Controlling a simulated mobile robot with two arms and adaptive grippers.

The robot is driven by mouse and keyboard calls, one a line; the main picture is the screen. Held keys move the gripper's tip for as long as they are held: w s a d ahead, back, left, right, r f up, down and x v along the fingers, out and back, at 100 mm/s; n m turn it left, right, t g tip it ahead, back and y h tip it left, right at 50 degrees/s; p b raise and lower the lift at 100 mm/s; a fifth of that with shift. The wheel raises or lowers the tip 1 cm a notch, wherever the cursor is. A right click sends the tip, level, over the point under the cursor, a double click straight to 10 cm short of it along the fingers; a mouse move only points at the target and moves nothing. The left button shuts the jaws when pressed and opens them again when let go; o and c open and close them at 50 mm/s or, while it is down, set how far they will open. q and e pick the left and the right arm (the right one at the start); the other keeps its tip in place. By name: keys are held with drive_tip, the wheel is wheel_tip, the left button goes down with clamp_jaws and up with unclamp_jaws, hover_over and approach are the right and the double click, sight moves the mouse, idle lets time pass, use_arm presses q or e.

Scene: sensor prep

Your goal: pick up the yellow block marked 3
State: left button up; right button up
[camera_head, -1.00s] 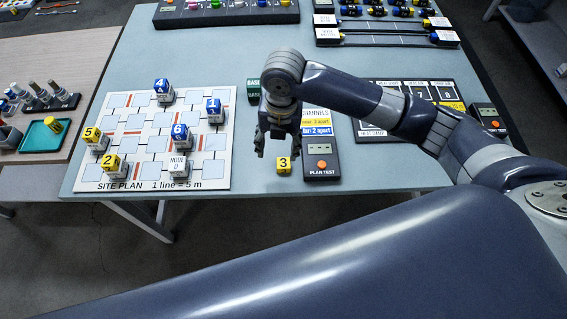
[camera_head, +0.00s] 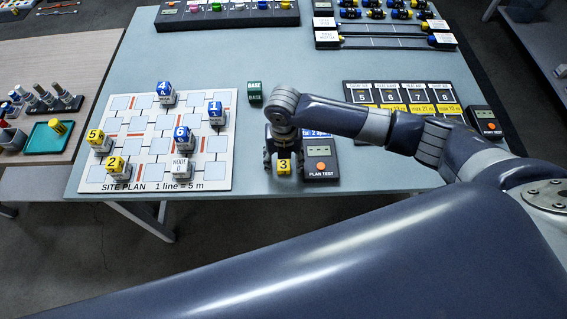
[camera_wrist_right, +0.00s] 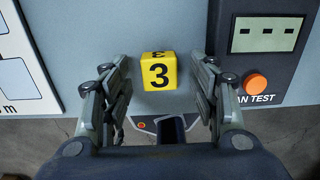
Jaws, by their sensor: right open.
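The yellow block marked 3 (camera_head: 284,167) rests on the blue-grey table (camera_head: 258,50) near its front edge, just left of the plan test box. It also shows in the right wrist view (camera_wrist_right: 159,71), centred beyond the fingertips. My right gripper (camera_head: 284,165) is lowered over the block, with one finger on each side. In the wrist view the right gripper (camera_wrist_right: 160,90) is open, with gaps visible between the block and both fingers. My left gripper is not in view.
The plan test box (camera_head: 320,163) with an orange button stands close right of the block. The site plan board (camera_head: 207,172), with several numbered blocks, lies to the left. A green block (camera_head: 254,93) stands behind the gripper. Bare table lies between board and gripper.

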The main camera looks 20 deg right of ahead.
drive_tip(key=shift+f, duration=0.45)
drive_tip(key=shift+c, duration=0.6)
drive_tip(key=c, duration=0.9)
drive_tip(key=shift+r, duration=0.15)
